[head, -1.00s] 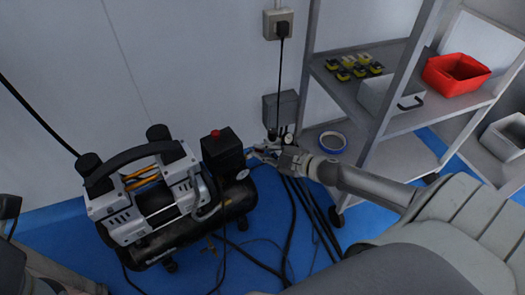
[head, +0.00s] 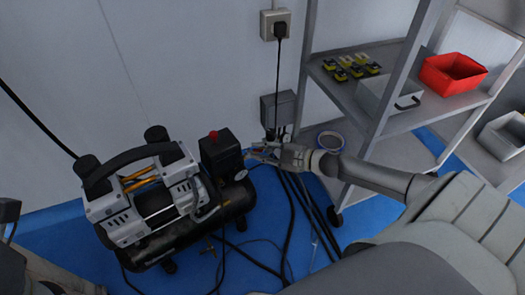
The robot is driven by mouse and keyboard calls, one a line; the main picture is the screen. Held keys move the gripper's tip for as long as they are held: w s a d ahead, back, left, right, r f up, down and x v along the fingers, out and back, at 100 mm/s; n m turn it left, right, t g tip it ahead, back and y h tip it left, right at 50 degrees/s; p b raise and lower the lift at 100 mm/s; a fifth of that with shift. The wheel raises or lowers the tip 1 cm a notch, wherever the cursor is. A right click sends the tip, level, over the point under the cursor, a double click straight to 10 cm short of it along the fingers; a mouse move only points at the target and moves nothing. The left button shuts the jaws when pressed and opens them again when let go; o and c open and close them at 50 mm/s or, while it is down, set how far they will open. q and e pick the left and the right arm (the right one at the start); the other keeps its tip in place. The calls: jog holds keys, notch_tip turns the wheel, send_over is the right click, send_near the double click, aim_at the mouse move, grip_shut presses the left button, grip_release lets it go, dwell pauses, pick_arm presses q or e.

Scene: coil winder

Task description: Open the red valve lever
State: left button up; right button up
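The air compressor (head: 150,205) stands on the blue floor at left, with a black tank and two silver motor heads under a black handle. A black box (head: 219,152) with a red knob on top sits at its right end. I cannot make out a red valve lever; the small fittings by my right gripper are partly hidden. My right gripper (head: 254,152) reaches in from the right, its fingers pointing left, close to the compressor's right end. The fingers are too small to tell whether they are apart or hold anything. My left gripper is not in view.
A grey shelf rack (head: 385,125) stands at right with a red bin (head: 452,74) and yellow-black parts. A wall socket (head: 275,25) feeds a cable down to a grey box (head: 278,110). A blue-edged roll (head: 331,141) lies on the lower shelf. Black hoses (head: 290,230) cross the floor.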

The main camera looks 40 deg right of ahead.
jog(key=v, duration=1)
jog(key=shift+s+f, duration=0.1)
jog(key=shift+s, duration=0.05)
jog(key=shift+v, duration=0.9)
